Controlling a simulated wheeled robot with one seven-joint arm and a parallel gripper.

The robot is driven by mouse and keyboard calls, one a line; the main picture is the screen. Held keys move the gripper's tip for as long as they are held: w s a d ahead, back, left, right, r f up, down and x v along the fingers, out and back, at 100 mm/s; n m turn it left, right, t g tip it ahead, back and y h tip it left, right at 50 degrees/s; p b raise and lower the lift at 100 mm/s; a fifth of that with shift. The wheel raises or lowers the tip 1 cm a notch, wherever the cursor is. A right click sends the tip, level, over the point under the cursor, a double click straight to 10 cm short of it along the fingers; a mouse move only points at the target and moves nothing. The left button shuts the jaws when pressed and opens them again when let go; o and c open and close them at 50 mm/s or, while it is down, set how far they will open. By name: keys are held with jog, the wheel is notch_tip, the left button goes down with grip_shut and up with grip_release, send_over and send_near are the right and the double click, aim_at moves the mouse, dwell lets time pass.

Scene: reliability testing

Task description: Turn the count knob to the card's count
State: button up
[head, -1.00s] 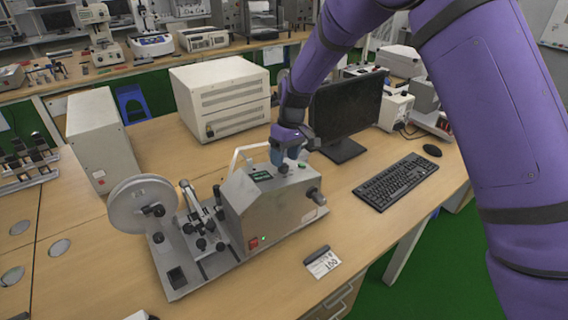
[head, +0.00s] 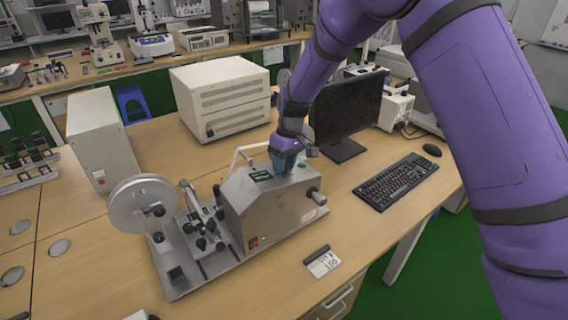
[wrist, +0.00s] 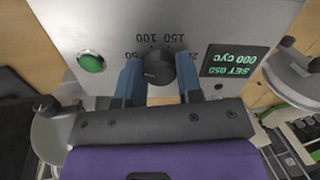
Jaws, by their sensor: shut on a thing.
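The count knob (wrist: 159,68) is a dark round knob on the top panel of the grey test machine (head: 270,215). My gripper (head: 285,165) is over that panel, its blue fingers either side of the knob and shut on it. Printed numbers, including 100 and 150, ring the knob, upside down in the wrist view. The fingers partly cover the outer ones, and the pointer direction is unclear. The green display (wrist: 235,61) reads SET 050 and 000 CYC. The white card (head: 322,263) lies on the table before the machine; its number looks like 150 but is blurred.
A green button (wrist: 91,62) is on the panel beside the knob. A white reel (head: 140,205) stands at the machine's left end. A monitor (head: 345,108) and keyboard (head: 396,181) are to the right. The table between card and keyboard is clear.

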jog(key=m, duration=0.9)
jog(key=shift+m, duration=0.3)
dwell(0.5)
jog(key=o, duration=0.9)
jog(key=shift+r, duration=0.1)
jog(key=v, duration=1)
jog(key=shift+d+r, duration=0.25)
jog(key=shift+r, duration=0.05)
